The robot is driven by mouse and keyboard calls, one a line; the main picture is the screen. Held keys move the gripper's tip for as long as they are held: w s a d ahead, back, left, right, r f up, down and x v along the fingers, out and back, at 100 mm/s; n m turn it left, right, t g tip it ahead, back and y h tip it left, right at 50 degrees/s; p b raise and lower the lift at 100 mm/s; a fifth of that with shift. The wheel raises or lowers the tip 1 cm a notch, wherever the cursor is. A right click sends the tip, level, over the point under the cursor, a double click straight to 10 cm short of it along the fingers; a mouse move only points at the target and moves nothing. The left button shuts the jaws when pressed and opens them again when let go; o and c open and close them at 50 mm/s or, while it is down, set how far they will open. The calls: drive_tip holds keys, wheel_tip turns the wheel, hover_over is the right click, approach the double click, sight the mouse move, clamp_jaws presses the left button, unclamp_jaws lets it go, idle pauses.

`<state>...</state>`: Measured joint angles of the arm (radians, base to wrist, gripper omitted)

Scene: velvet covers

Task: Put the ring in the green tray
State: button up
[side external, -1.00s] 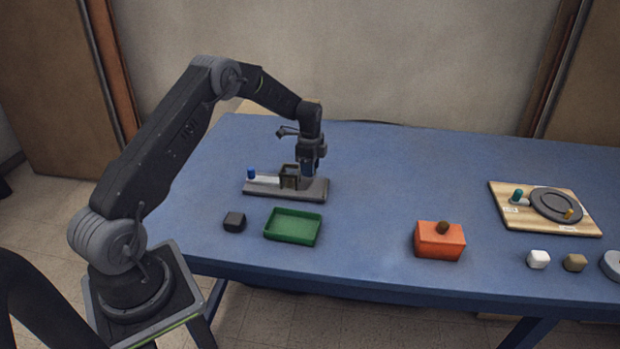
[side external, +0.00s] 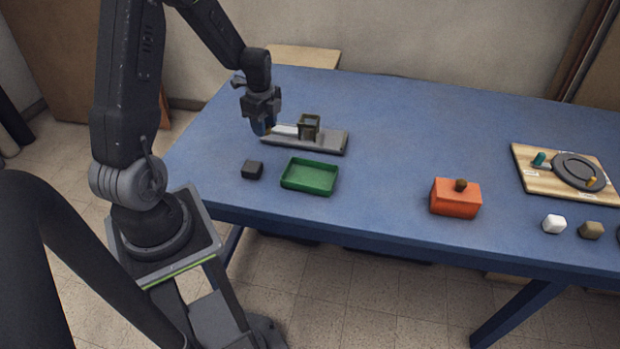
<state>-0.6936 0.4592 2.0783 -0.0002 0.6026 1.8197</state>
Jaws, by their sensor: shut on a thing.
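I cannot make out a ring in the view. The green tray (side external: 310,188) lies empty near the front edge of the table. Behind it is a grey base (side external: 330,143) with a pale strip (side external: 284,130) and a dark, boxy frame (side external: 309,121) standing on it. My gripper (side external: 262,129) points down at the left end of the strip. It is shut at the blue knob's place, and its fingers hide the knob.
A black block (side external: 252,169) sits left of the tray. An orange box (side external: 455,199) with a brown knob stands to the right. A wooden board (side external: 527,178) with a dark disc, and white (side external: 554,224) and tan (side external: 591,230) blocks, are far right. The middle is clear.

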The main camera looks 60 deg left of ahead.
drive_tip(key=s+d, duration=0.1)
drive_tip(key=s, duration=0.2)
hover_over(299, 176)
wheel_tip(299, 176, down, 7)
drive_tip(key=shift+s+f, duration=0.1)
drive_tip(key=shift+s, duration=0.05)
drive_tip(key=shift+d+f, duration=0.1)
drive_tip(key=shift+d, duration=0.05)
drive_tip(key=shift+f, duration=1.9)
drive_tip(key=shift+f, duration=0.1)
drive_tip(key=o, duration=0.9)
